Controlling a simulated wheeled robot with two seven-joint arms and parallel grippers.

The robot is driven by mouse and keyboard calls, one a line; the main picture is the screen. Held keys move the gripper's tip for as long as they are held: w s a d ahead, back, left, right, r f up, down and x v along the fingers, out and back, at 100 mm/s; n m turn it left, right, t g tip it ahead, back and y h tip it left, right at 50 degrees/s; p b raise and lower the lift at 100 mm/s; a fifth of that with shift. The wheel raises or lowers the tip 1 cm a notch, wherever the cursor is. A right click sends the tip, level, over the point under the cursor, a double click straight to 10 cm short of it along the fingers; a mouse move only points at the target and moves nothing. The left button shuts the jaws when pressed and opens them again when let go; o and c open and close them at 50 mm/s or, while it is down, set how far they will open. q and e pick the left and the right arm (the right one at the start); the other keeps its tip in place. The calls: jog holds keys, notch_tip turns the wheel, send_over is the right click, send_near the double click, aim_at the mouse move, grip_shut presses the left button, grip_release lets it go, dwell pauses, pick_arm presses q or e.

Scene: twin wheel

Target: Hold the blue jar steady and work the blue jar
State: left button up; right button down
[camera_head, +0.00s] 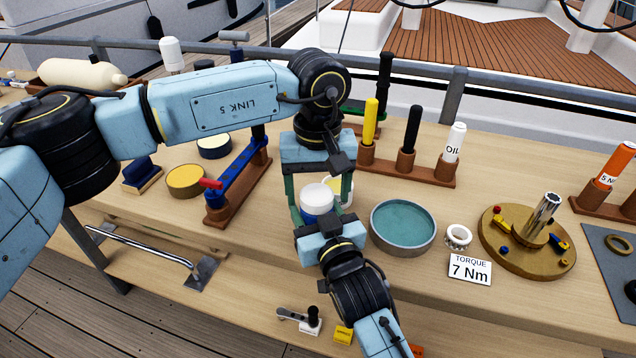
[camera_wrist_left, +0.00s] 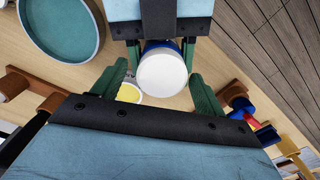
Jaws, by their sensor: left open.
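The blue jar (camera_head: 317,212) has a white lid and shows near the middle of the head view. In the left wrist view its white lid (camera_wrist_left: 162,73) faces me, with a rim of blue body behind it. My left gripper (camera_head: 319,192) is above the jar, its green fingers spread either side of the lid with gaps visible in the left wrist view (camera_wrist_left: 158,78). My right gripper (camera_head: 328,226) comes from the front edge, low at the jar. In the left wrist view its fingers (camera_wrist_left: 160,45) lie against both sides of the blue body; their tips are partly hidden.
A yellow-topped round tin (camera_head: 344,190) sits close behind the jar. A blue tool on a wooden rack (camera_head: 238,182) stands left.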

pick_arm(q)
jog(key=c, duration=1)
jog(key=n, duration=0.4)
pick_arm(e)
jog(key=shift+a, duration=0.1)
pick_arm(q)
jog(key=n, duration=0.3)
jog(key=shift+n, duration=0.4)
jog(key=n, duration=0.9)
jog(key=shift+r, duration=0.1)
pick_arm(e)
jog(key=shift+s, duration=0.1)
pick_arm(q)
jog(key=n, duration=0.5)
jog(key=shift+n, duration=0.4)
jog(key=n, duration=0.3)
jog(key=shift+a+n, duration=0.1)
jog(key=shift+n, duration=0.3)
jog(key=n, duration=0.7)
